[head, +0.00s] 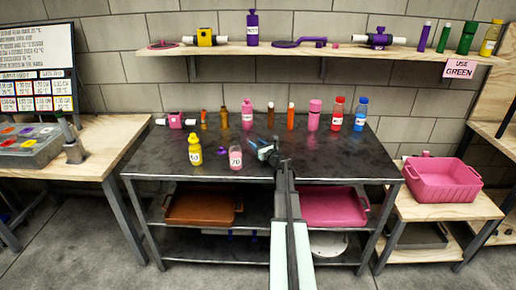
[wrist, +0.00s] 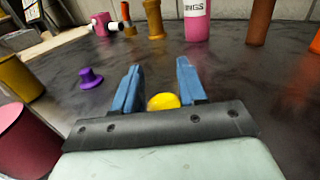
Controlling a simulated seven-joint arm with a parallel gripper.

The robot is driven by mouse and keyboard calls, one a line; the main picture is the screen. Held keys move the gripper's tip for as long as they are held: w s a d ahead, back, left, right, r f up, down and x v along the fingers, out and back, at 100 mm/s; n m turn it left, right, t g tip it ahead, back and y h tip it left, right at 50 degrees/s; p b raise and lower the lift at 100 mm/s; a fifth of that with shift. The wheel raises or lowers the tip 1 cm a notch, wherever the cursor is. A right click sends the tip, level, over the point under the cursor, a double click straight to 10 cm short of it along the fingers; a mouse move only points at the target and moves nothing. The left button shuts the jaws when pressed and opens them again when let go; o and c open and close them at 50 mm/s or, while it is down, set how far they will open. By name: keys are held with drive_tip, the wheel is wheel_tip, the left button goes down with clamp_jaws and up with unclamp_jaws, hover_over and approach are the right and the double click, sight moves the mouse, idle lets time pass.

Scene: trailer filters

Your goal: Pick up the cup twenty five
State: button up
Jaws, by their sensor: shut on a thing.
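My gripper (head: 264,150) is low over the dark table, right of the pink labelled jar (head: 235,157). In the wrist view its blue fingers (wrist: 157,84) stand apart, with a small rounded yellow thing (wrist: 163,101) between them near the palm. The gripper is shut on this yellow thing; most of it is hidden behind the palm. A yellow labelled bottle (head: 195,151) stands left of the jar. I can read no number twenty five on anything, so I cannot tell which thing is the cup.
Several bottles stand along the table's back, including a red one (head: 338,113) and a blue one (head: 361,114). A small purple piece (wrist: 91,80) lies left of the fingers. A pink basket (head: 443,181) sits at the right. The right tabletop (head: 360,155) is clear.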

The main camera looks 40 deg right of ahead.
wheel_tip(320, 180, up, 9)
drive_tip(key=s+d, duration=0.3)
drive_tip(key=d, duration=0.2)
drive_tip(key=s+a+n+g+y, duration=0.2)
drive_tip(key=a+n+g+y, duration=0.1)
drive_tip(key=a+n+y, duration=0.6)
drive_tip(key=shift+s+a+r+y, duration=0.15)
drive_tip(key=shift+a+r+y, duration=0.2)
drive_tip(key=shift+a+y, duration=1.7)
drive_tip(key=shift+d+y, duration=0.25)
drive_tip(key=shift+d, duration=0.1)
